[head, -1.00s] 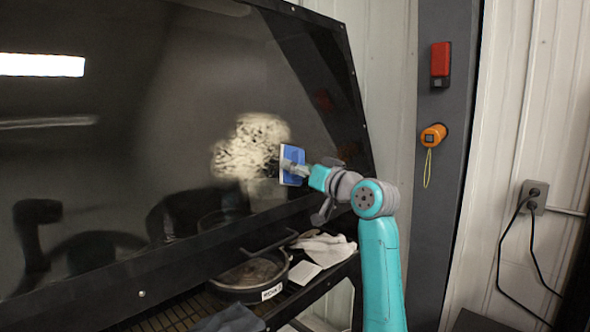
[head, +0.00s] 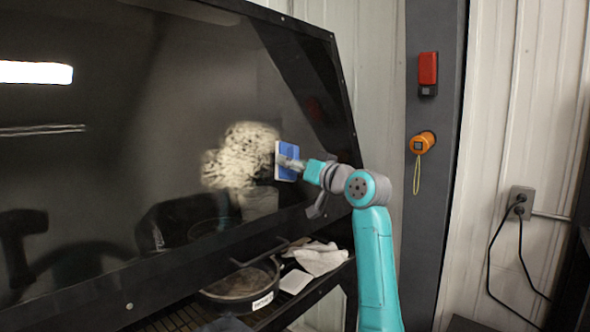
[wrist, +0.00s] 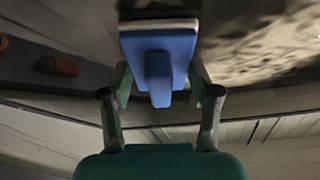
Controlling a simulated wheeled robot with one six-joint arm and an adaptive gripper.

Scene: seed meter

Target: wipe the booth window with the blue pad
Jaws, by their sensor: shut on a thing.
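The blue pad (head: 288,161) has a pale face layer and is at the booth window, by the right edge of a pale speckled smear. My gripper (head: 299,164) is shut on the pad's handle. The wrist view shows the pad (wrist: 180,45) with its handle between the fingers of my gripper (wrist: 158,88). The booth window (head: 100,130) is a dark, glossy, tilted pane with a dark frame. The smear (head: 238,157) lies left of the pad. I cannot tell for sure whether the pad's face touches the glass.
Below the window, a shelf holds a round dark pan (head: 240,285) and a white cloth (head: 318,257). To the right, a grey post (head: 428,220) carries a red box (head: 428,70) and an orange device (head: 423,142). An outlet (head: 521,202) with black cables is farther right.

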